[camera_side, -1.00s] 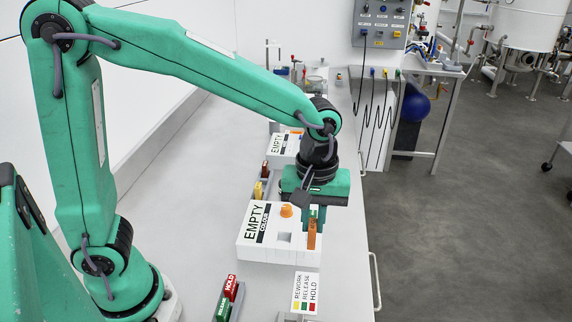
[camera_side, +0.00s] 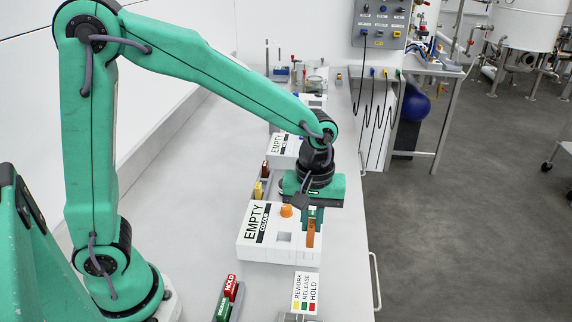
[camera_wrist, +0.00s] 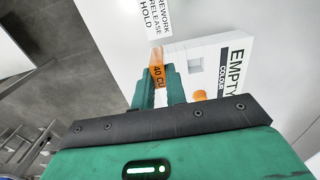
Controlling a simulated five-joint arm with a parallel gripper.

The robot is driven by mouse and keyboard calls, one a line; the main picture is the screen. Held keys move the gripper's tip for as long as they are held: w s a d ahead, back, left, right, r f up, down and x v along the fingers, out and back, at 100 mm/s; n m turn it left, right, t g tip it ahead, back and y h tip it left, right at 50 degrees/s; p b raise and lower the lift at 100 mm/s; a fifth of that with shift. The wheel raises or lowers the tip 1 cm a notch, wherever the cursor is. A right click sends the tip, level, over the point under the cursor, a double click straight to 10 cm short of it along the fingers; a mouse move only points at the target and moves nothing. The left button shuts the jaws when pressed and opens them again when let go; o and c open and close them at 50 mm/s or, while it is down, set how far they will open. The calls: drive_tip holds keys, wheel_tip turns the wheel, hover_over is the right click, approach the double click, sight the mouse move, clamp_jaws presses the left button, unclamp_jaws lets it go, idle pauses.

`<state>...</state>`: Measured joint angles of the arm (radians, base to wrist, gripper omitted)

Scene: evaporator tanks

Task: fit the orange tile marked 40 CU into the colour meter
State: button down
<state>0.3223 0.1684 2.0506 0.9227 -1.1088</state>
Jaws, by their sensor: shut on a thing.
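The orange tile marked 40 CU (camera_wrist: 157,70) is held in my gripper (camera_wrist: 158,92), and its marking shows in the wrist view. In the side view the tile (camera_side: 310,234) hangs upright below the jaws, in front of the right part of the colour meter. The colour meter (camera_side: 257,248) is a white box labelled EMPTY and COLOUR, with an orange knob and a square opening (camera_side: 284,237) on top. The tile stands to the right of that opening, apart from it. I cannot tell whether the tile touches the meter. The meter also shows in the wrist view (camera_wrist: 205,55).
A card reading REWORK, RELEASE, HOLD (camera_side: 305,292) stands near the bench's front. Red HOLD and green RELEASE blocks (camera_side: 227,297) are to its left. A second meter labelled EMPTY (camera_side: 282,147) stands behind. The bench's left part is clear.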

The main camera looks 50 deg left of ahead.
drive_tip(key=w+a+f, duration=0.3)
drive_tip(key=a, duration=0.1)
drive_tip(key=shift+w+f, duration=0.15)
drive_tip(key=shift+w, duration=0.2)
drive_tip(key=shift+a, duration=0.1)
drive_tip(key=shift+f, duration=2)
drive_tip(key=shift+f, duration=0.1)
drive_tip(key=c, duration=1.4)
unclamp_jaws()
drive_tip(key=shift+c, duration=0.2)
wheel_tip(320, 180, up, 12)
